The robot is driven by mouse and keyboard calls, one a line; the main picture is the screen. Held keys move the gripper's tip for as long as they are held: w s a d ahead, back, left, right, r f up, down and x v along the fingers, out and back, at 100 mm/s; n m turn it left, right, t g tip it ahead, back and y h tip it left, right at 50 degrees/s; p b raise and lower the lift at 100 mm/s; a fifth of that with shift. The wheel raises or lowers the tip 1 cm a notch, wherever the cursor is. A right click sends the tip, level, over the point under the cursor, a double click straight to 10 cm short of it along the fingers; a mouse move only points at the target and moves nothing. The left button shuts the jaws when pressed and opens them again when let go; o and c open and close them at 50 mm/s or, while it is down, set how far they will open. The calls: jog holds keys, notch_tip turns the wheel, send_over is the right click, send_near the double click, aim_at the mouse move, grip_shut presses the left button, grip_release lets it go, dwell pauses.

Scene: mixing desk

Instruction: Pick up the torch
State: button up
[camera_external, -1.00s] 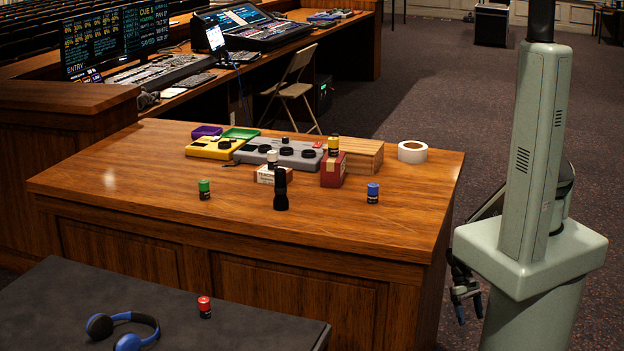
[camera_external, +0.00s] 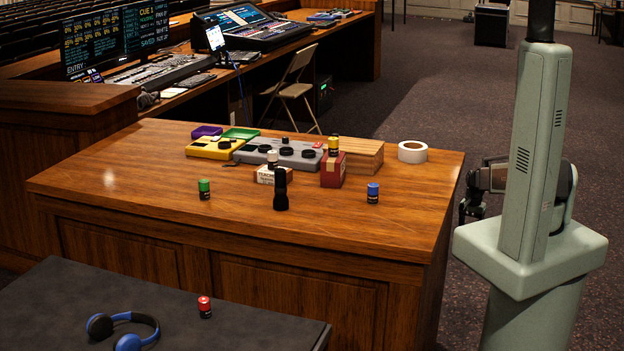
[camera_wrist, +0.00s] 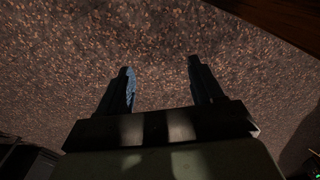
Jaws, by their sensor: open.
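The black torch (camera_external: 281,190) stands upright near the front edge of the wooden desk (camera_external: 120,190) in the external view. My gripper (camera_external: 466,212) is off the right end of the desk, well apart from the torch. In the wrist view my gripper (camera_wrist: 160,80) is open, with its two dark fingers spread and only carpet beyond them. The torch is not in the wrist view.
A grey pedal unit (camera_external: 270,153), a wooden block (camera_external: 362,157) and white tape (camera_external: 412,151) stand behind. The desk's left front is clear.

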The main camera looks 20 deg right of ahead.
jog(key=w+d+r+m+t, duration=0.2)
jog(key=w+d+r, duration=0.45)
jog(key=r, duration=0.35)
jog(key=w+d+r+m+t, duration=0.2)
jog(key=w+d+r, duration=0.4)
jog(key=w+r, duration=0.3)
jog(key=w+a+r+n+y, duration=0.1)
jog(key=w+a+r+n, duration=0.1)
jog(key=a+r, duration=0.5)
jog(key=w+a+r+n+y, duration=0.15)
jog(key=a+r, duration=0.25)
jog(key=a, duration=0.8)
jog(key=w+a+r+n+y, duration=0.1)
jog(key=w+a+r+n, duration=0.15)
jog(key=a+r, duration=0.45)
notch_tip(320, 180, up, 14)
jog(key=n+g, duration=0.1)
jog(key=n, duration=1.8)
send_over(283, 170)
jog(key=s+d, duration=0.3)
jog(key=d, duration=0.1)
jog(key=shift+s+a+x, duration=0.1)
jog(key=shift+a+x, duration=0.05)
jog(key=shift+x, duration=2.2)
jog(key=shift+s+a+x, duration=0.1)
jog(key=shift+x, duration=2.25)
jog(key=shift+s+a+x, duration=0.1)
jog(key=shift+a+x, duration=0.05)
jog(key=shift+x, duration=2.15)
